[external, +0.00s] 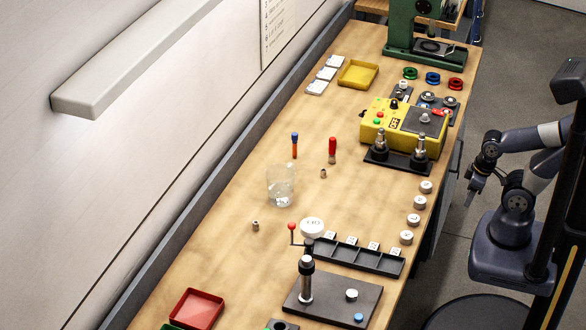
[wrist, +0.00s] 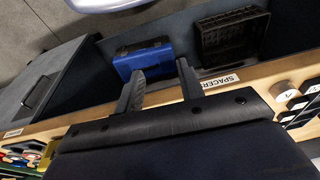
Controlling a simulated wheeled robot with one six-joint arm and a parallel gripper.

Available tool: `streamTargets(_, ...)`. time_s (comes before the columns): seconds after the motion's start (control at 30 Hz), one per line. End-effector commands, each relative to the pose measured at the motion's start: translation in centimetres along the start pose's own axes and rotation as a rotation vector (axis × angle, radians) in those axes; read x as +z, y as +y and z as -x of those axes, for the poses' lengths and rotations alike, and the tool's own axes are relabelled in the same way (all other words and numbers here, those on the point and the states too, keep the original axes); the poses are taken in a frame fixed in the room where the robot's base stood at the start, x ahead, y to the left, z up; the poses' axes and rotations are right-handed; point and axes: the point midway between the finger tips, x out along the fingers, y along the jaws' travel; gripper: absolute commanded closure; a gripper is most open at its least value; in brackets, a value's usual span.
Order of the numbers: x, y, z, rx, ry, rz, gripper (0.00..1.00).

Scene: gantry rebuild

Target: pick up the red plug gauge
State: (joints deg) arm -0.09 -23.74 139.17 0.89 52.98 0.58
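The red plug gauge (external: 332,146) is in the middle of the wooden bench in the external view, with a red body and a brownish lower end. Another gauge-like piece (external: 294,145), blue on top and orange below, is just left of it. My gripper (external: 472,190) hangs off the right side of the bench, well away from the red gauge. In the wrist view my gripper (wrist: 160,82) has its two fingers apart with nothing between them. The red gauge does not show in the wrist view.
A glass beaker (external: 281,186) stands left of the gauge on the bench. A yellow tester (external: 403,128) is to its right. Several white round pieces line the bench's right edge. The wrist view shows a blue case (wrist: 145,58) and a black crate (wrist: 230,37) beyond the fingers.

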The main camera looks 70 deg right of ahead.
Motion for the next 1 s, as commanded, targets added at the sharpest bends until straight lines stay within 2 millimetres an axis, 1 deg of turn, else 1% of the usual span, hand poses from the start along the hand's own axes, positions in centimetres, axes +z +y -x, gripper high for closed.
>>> streamTargets(0.23, 0.2, 0.0, -0.1, 0.001, -0.005, 0.001, 0.64)
streamTargets(0.37, 0.2, 0.0, -0.1, 0.001, -0.005, 0.001, 0.54)
streamTargets(0.4, 0.2, 0.0, -0.1, 0.001, -0.005, 0.001, 0.53)
streamTargets(0.6, 0.3, 0.0, -0.1, -0.001, -0.007, -0.001, 0.53)
streamTargets(0.67, 0.0, -0.3, 0.0, -0.015, -0.008, -0.020, 0.53)
streamTargets(0.77, -1.5, -1.4, 0.6, -0.075, -0.005, -0.102, 0.53)
streamTargets(0.83, -3.3, -2.7, 1.2, -0.145, -0.002, -0.201, 0.53)
streamTargets(0.97, -8.1, -5.3, 2.7, -0.307, 0.002, -0.448, 0.53)
streamTargets(1.0, -9.7, -6.0, 3.1, -0.357, 0.002, -0.527, 0.53)
